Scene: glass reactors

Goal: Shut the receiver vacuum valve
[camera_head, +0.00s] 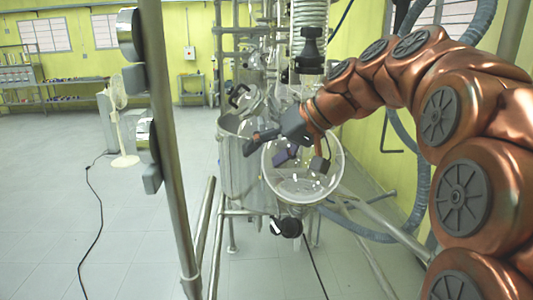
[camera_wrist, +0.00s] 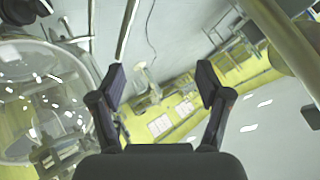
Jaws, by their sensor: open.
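A round clear glass receiver (camera_head: 303,185) hangs in the middle of the head view, with a black knob (camera_head: 288,228) below it. My gripper (camera_head: 268,147) is in front of the receiver's upper left part, with its fingers apart. In the wrist view my gripper (camera_wrist: 161,82) is open, with nothing between its fingertips. A glass globe (camera_wrist: 40,110) is at the left there, beside the left finger, and a dark fitting (camera_wrist: 22,10) shows at the top left corner. I cannot tell which fitting is the receiver vacuum valve; my gripper and arm cover part of the glassware.
A larger glass vessel (camera_head: 238,165) stands behind and left of the receiver. A metal post (camera_head: 168,130) rises at the left, close to the camera. A grey hose (camera_head: 408,150) runs at the right. A white fan (camera_head: 121,130) stands further off; the left floor is mostly clear.

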